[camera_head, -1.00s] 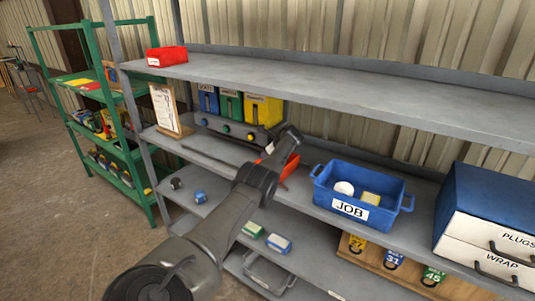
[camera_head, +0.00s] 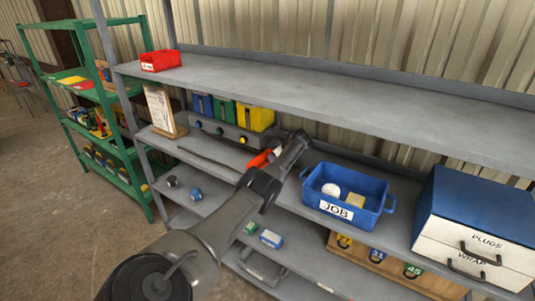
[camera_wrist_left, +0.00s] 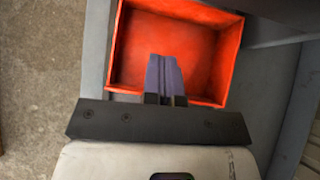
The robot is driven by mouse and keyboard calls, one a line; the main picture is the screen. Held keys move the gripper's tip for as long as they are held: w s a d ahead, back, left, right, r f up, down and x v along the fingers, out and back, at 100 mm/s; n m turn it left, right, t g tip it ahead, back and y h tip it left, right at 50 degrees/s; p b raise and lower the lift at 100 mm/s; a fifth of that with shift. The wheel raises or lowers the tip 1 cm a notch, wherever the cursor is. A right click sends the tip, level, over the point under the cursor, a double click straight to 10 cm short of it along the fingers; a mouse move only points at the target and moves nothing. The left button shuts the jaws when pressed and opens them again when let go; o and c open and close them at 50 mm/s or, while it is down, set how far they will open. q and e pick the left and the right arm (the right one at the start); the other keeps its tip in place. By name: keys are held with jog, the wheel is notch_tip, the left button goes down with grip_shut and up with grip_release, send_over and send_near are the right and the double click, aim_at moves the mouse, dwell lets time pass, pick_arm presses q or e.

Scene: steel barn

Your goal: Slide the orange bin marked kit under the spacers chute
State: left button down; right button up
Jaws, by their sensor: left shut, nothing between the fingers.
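The orange bin (camera_head: 260,159) sits on the middle shelf, partly hidden behind my left arm in the head view. The wrist view looks down into it (camera_wrist_left: 205,45), and it looks empty. Its marking does not show. My left gripper (camera_head: 277,153) is shut and empty; in the wrist view its fingers (camera_wrist_left: 165,75) lie over the bin's near side. I cannot tell whether they touch it. Blue (camera_head: 203,105), green (camera_head: 223,110) and yellow (camera_head: 256,117) chutes stand behind and left of the bin; their labels are too small to read. My right gripper is not in view.
A blue JOB bin (camera_head: 318,188) holding a white and a yellow item stands to the right. A PLUGS and WRAP drawer unit (camera_head: 474,205) is farther right. A clipboard (camera_head: 160,108) stands left of the chutes. The upper shelf (camera_head: 330,95) overhangs; a red bin (camera_head: 160,61) sits on it.

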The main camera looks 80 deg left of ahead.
aim_at(259, 160)
pick_arm(q)
jog(key=w+d+r+b, duration=0.3)
jog(key=w+d+b, duration=0.2)
jog(key=w+d, duration=0.3)
jog(key=x, duration=0.6)
jog(key=s+d+b+x, duration=0.1)
jog(key=x, duration=0.1)
jog(key=shift+s+a+f, duration=0.2)
jog(key=shift+a, duration=0.05)
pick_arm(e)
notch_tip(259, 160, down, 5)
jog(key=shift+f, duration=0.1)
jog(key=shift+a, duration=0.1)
pick_arm(q)
jog(key=shift+s+a+r+p, duration=0.1)
jog(key=shift+r+p, duration=0.05)
jog(key=shift+p, duration=0.15)
jog(key=s+a+p, duration=0.1)
jog(key=p, duration=0.1)
jog(key=s+a+p, duration=0.1)
jog(key=p, duration=0.1)
jog(key=shift+s+a+r, duration=0.25)
jog(key=shift+s+r, duration=0.1)
jog(key=shift+s, duration=0.05)
jog(key=s+a, duration=0.2)
jog(key=s+a+f, duration=0.1)
jog(key=s+a, duration=0.2)
jog(key=shift+b, duration=0.3)
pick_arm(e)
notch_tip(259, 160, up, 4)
